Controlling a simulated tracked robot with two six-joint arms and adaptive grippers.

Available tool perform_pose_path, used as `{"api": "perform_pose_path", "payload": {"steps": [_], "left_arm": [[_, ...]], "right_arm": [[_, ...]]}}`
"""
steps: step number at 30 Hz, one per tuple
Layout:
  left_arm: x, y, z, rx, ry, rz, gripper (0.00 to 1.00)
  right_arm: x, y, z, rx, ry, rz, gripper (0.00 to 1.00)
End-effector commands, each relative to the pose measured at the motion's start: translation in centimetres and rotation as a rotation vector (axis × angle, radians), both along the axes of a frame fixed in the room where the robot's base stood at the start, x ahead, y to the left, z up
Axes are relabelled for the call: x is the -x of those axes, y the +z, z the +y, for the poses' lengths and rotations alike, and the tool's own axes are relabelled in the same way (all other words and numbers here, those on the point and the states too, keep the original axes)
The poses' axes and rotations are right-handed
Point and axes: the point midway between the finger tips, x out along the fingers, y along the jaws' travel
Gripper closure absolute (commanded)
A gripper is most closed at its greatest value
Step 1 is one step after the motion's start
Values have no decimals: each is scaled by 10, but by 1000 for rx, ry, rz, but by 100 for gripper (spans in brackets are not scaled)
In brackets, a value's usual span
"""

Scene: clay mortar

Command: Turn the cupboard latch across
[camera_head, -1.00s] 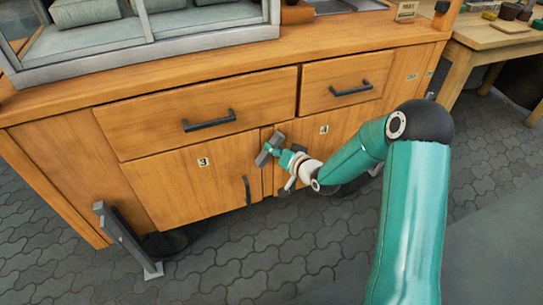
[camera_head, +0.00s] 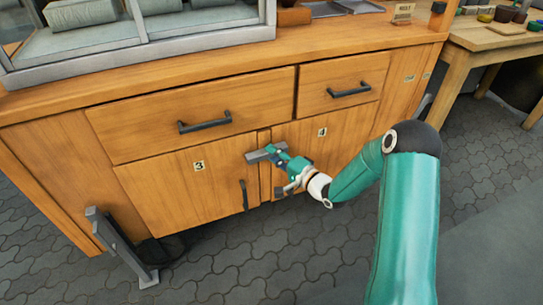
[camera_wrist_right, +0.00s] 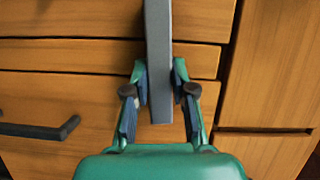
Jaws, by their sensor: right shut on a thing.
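The cupboard latch (camera_head: 253,156) is a flat grey bar near the top of the gap between doors 3 and 4. It lies nearly level across the gap, with its left end over door 3 (camera_head: 170,190) and its right end toward door 4 (camera_head: 335,150). My right gripper (camera_head: 272,153) is shut on the latch. In the right wrist view the latch (camera_wrist_right: 158,50) runs down between the two fingers (camera_wrist_right: 159,95), which hold it near its lower end. The latch's pivot is not clear to see. My left gripper is out of view.
Two drawers with dark handles (camera_head: 205,122) (camera_head: 349,90) sit above the doors. Door 3 has an upright dark handle (camera_head: 244,195) just below the latch. A glass case (camera_head: 150,50) stands on the counter. A wooden table (camera_head: 490,40) is at right.

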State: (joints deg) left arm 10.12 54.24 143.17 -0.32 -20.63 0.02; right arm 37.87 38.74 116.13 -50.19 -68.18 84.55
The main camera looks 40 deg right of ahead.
Motion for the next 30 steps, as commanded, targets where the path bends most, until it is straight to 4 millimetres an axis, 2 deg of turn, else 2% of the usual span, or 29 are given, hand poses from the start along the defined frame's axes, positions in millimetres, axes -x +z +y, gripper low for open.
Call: {"api": "perform_pose_path", "payload": {"steps": [9, 22, 23, 24, 27, 30], "left_arm": [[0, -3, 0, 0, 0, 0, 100], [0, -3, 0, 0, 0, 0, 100], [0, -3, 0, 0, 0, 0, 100], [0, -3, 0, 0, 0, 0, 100], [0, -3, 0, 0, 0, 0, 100], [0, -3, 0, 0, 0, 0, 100]], "right_arm": [[0, -3, -3, -93, -7, -20, 100], [0, -3, -3, -103, -10, -21, 100], [0, -3, -3, -103, -10, -21, 72], [0, -3, -3, -103, -10, -21, 65], [0, -3, -3, -102, -8, -21, 50], [0, -3, -2, -102, -6, -22, 50]]}}
